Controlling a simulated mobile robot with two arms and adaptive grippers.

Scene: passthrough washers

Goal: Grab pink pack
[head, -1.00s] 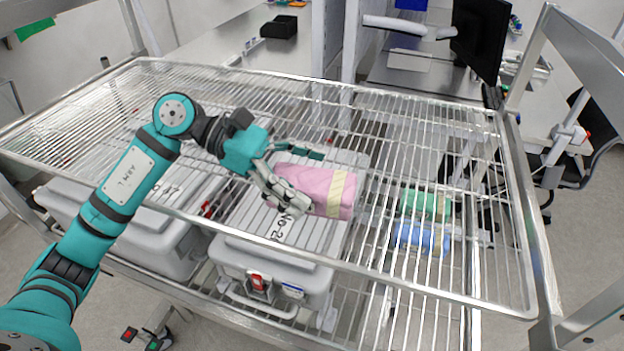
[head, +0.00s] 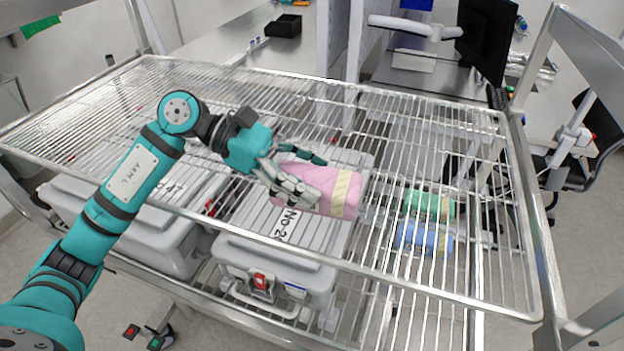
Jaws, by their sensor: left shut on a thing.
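The pink pack (head: 330,183) is a rolled pink bundle with a pale yellow band near its right end. It is at the wire rack, above the lid of a grey bin in the picture. My left gripper (head: 310,178) is shut on the pack from its left side, with one finger along the front and another behind the top. Whether the pack touches the rack wires is hard to tell. The fingers hide part of the pack's left end. My right gripper is not in view.
The wire rack's top shelf (head: 420,130) spans the view, with a raised metal frame at right. Grey bins (head: 275,255) stand on the shelf below. A green pack (head: 428,205) and a blue pack (head: 424,239) show through the wires at right.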

